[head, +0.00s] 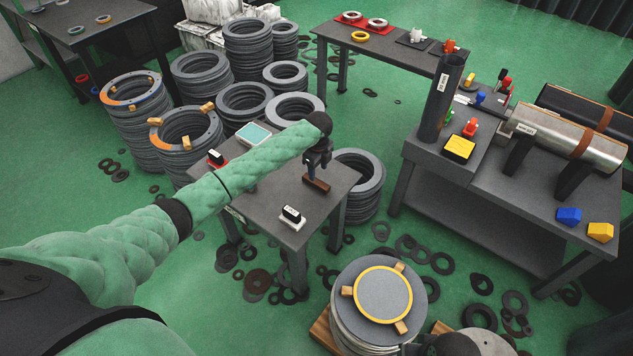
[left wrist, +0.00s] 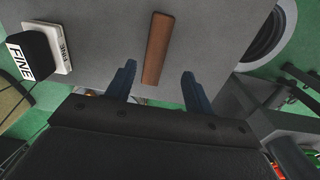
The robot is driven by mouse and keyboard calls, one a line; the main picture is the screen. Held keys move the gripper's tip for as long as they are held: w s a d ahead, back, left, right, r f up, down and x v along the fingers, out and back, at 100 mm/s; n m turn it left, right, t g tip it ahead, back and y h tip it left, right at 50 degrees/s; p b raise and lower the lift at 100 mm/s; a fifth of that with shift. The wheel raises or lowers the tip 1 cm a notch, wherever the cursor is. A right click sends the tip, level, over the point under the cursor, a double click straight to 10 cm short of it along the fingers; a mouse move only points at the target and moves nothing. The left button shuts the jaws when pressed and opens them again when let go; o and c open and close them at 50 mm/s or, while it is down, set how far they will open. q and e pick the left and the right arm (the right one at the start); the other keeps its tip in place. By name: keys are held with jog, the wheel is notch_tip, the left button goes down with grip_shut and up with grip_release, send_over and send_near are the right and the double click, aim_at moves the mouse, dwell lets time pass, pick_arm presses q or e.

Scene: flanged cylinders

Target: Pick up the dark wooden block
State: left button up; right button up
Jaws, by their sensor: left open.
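The dark wooden block (head: 317,184) is a short brown bar lying on the small grey table, near its right edge. My left gripper (head: 318,168) is over it, pointing down, and hides part of it. In the left wrist view the block (left wrist: 158,48) is a long narrow bar, a little tilted. The fingers of my left gripper (left wrist: 158,84) are spread apart, with the block's near end between their lines. Nothing is held. Whether the fingertips are level with the block cannot be told. My right gripper does not show.
The small table (head: 262,206) also carries a black-and-white stamp-like block (head: 291,215), a red-based one (head: 216,158) and a teal-topped pad (head: 254,133). Ring stacks (head: 358,172) stand close behind. A larger workbench (head: 480,206) is at right. Loose rings litter the green floor.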

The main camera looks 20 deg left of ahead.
aim_at(317, 182)
pick_arm(q)
jog(key=shift+s+f, duration=0.1)
jog(key=shift+f, duration=0.4)
jog(key=shift+s+f+p, duration=0.2)
jog(key=shift+f+p, duration=0.15)
jog(key=shift+f, duration=0.15)
jog(key=shift+s+f+p, duration=0.15)
jog(key=shift+f+p, duration=0.15)
jog(key=shift+f, duration=1.5)
jog(key=c, duration=1.1)
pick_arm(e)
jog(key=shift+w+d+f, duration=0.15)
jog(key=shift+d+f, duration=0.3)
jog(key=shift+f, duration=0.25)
